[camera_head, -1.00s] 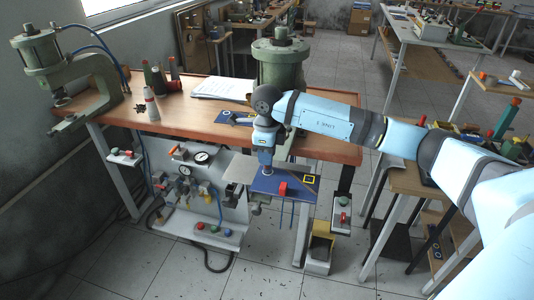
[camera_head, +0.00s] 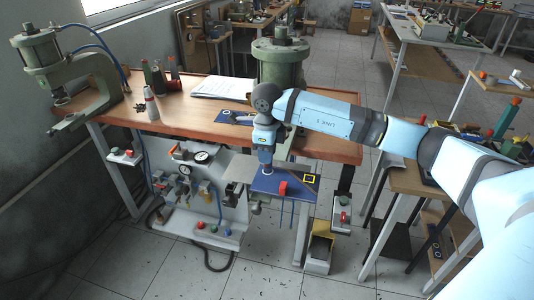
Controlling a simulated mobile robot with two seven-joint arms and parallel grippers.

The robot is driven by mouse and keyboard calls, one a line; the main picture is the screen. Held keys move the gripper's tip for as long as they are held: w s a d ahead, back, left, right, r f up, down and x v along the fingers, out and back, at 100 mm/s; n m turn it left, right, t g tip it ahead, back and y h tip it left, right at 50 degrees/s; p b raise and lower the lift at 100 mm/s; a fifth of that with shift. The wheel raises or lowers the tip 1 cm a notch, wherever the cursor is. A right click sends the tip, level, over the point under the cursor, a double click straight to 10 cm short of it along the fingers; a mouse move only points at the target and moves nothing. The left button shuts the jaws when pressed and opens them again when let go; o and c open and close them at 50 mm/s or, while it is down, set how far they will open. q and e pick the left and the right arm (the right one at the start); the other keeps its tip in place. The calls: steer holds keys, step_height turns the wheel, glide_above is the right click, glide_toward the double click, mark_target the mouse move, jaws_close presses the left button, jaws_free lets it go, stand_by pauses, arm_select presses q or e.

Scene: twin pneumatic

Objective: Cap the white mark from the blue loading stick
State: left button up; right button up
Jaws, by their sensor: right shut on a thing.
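My right gripper (camera_head: 266,168) points down over the left part of a blue plate (camera_head: 268,183) at the bench's front edge. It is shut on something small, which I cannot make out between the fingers. The plate carries a red block (camera_head: 283,188) and a yellow square outline (camera_head: 309,179). Two thin blue rods (camera_head: 281,213) hang below the plate; I cannot tell whether either is the blue loading stick. The white mark cannot be made out with certainty; pale spots near the fingertips are too small to read. My left gripper is not in view.
A green press (camera_head: 279,60) stands behind my right wrist, another press (camera_head: 42,62) at the left end of the wooden bench (camera_head: 185,115). Gauges and valves (camera_head: 203,158) are below.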

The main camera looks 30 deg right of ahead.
steer(key=shift+r+p, duration=1.05)
steer(key=shift+r, duration=1.5)
